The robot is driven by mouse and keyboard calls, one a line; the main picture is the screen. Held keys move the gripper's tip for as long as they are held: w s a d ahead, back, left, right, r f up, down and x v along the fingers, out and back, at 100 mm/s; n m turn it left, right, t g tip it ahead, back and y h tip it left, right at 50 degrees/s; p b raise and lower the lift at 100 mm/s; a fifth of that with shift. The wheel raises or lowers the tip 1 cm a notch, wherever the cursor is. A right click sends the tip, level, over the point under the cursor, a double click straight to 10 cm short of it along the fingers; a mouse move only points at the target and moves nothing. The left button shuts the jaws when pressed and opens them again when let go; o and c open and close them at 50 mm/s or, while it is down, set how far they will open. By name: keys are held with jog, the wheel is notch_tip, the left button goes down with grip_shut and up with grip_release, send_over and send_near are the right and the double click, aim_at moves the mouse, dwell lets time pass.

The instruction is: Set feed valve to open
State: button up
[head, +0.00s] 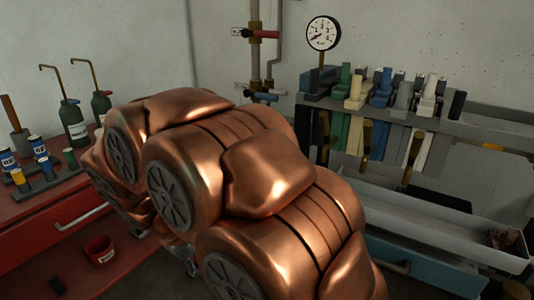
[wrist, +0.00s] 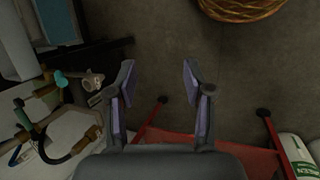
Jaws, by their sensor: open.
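In the head view two valves sit on vertical pipes on the back wall. The upper valve has a red lever handle (head: 264,34) lying level across the pipe. The lower valve has a blue lever handle (head: 264,96), also about level. No readable label shows which is the feed valve. My gripper (wrist: 158,82) is open and empty in the wrist view, with its two fingers apart above the dark floor. It is not visible in the head view, and neither handle is clearly seen in the wrist view.
My copper-coloured arm fills the middle of the head view. A gauge (head: 323,33) is right of the pipes, above a loaded tool rack (head: 460,126). A red bench (head: 30,215) with bottles stands left. The wrist view shows a basket (wrist: 240,10) and red frame (wrist: 220,147).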

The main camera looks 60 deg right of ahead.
jog(key=w+d+f+m+h+b, duration=0.1)
jog(key=w+d+h+b, duration=0.15)
jog(key=w+d, duration=0.85)
jog(key=w+d+f+m+h+b, duration=0.1)
jog(key=w+d+h, duration=0.3)
jog(key=w+d, duration=0.75)
jog(key=shift+d+f+m+g+h+b, duration=0.2)
jog(key=shift+d+m+g+h+b, duration=0.8)
jog(key=shift+d, duration=4.25)
jog(key=shift+d+f+n+g+h+b, duration=0.2)
jog(key=shift+d+h, duration=1.55)
jog(key=shift+d, duration=3.55)
jog(key=shift+d+f+m+g+h+b, duration=0.15)
jog(key=shift+d+m+g+h+b, duration=0.85)
jog(key=shift+d, duration=4.25)
jog(key=shift+n+t+h+p, duration=0.3)
jog(key=shift+n+h+p, duration=0.1)
jog(key=shift+n+p, duration=0.15)
grip_shut()
